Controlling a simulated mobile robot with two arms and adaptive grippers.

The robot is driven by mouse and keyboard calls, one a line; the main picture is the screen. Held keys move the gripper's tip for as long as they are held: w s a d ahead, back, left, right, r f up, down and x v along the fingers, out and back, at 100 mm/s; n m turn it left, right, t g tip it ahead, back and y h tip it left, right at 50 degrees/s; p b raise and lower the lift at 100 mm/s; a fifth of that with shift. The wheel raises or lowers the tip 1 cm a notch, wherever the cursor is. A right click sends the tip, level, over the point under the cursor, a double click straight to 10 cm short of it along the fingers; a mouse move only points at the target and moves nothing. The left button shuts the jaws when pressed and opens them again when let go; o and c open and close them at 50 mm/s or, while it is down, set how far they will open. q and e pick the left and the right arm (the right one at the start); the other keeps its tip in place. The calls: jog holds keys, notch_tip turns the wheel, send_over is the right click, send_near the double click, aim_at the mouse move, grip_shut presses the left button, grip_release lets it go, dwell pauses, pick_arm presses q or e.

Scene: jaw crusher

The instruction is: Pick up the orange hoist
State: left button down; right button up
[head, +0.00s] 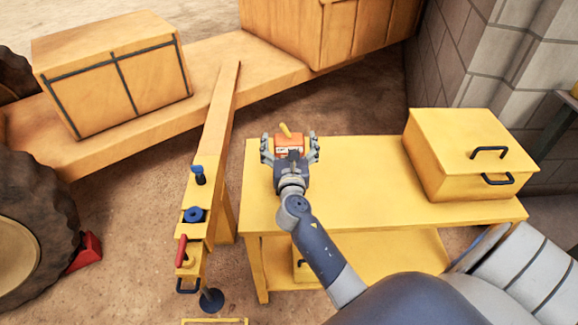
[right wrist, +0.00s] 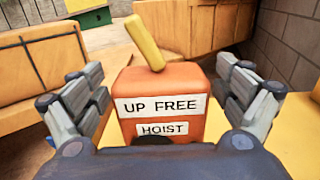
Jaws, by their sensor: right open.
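The orange hoist (head: 289,141) is a small box with a yellow lever tilted on its top, standing near the far left end of the yellow table (head: 350,190). In the right wrist view the hoist (right wrist: 165,88) fills the middle, with labels reading "UP FREE" and "HOIST". My right gripper (head: 290,147) is open, with one finger on each side of the hoist. Gaps show between both fingers and the box in the right wrist view (right wrist: 160,95). The hoist's lower part is hidden by my gripper. My left gripper is not in view.
A yellow toolbox (head: 460,155) with dark handles stands on the table's right end. Left of the table, a yellow beam (head: 215,140) carries blue and red controls. A wooden crate (head: 112,75) and large tyre (head: 40,220) are further left. A block wall (head: 490,60) stands behind right.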

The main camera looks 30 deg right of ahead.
jog(key=shift+c, duration=0.3)
jog(key=c, duration=1.8)
jog(key=shift+r, duration=0.2)
jog(key=c, duration=0.3)
jog(key=shift+r, duration=0.15)
